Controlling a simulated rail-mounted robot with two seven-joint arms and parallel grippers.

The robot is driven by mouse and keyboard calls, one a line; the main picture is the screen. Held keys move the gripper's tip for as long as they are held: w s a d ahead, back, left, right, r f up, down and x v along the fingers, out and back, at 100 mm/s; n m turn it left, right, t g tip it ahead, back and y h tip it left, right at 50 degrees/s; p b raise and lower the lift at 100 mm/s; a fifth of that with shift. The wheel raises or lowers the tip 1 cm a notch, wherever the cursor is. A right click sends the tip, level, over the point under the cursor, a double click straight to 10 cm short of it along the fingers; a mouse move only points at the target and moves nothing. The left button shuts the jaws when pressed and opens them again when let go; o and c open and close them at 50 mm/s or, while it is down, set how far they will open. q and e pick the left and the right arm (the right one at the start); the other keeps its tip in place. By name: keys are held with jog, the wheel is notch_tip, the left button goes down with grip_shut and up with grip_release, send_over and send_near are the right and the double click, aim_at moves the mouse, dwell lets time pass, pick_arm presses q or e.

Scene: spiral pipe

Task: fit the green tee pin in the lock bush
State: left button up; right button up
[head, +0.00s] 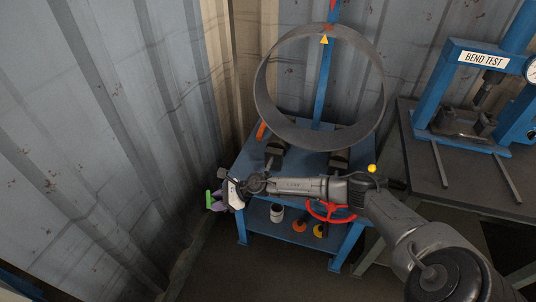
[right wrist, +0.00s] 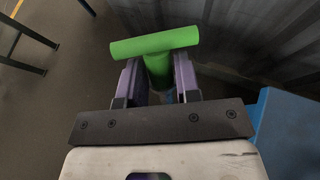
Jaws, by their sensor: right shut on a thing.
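The green tee pin (head: 208,201) is held in my right gripper (head: 217,200), at the left end of the blue bench in the head view. In the right wrist view the tee pin (right wrist: 155,43) shows its crossbar lying across and beyond the fingertips. Its stem sits between the two purple fingers of my right gripper (right wrist: 158,75), which are shut on it. The stem's far end is hidden. I cannot make out the lock bush in either view. My left gripper is not in view.
A large grey pipe ring (head: 262,95) stands upright on the blue bench (head: 252,152). A red handwheel (head: 330,212) is at the bench front. A small pale cup (head: 277,212) is on the lower shelf. A bend test press (head: 430,90) stands right. Corrugated walls close in at left.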

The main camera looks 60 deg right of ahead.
jog(key=s+d+r+m+t+h, duration=0.1)
jog(key=s+d+r+m+h, duration=0.1)
jog(key=d+m+h, duration=0.7)
jog(key=s+d+r+m+t+h, duration=0.1)
jog(key=s+d+r+m+h, duration=0.1)
jog(key=d+m+h, duration=0.7)
jog(key=d+h, duration=0.4)
jog(key=d, duration=0.3)
jog(key=shift+s+d+h, duration=0.2)
jog(key=shift+s+h, duration=0.05)
jog(key=shift+h, duration=0.15)
jog(key=shift+r, duration=0.1)
jog(key=shift+f+b, duration=1.45)
jog(key=shift+f, duration=0.7)
jog(key=shift+f+b, duration=0.55)
jog(key=shift+f, duration=0.3)
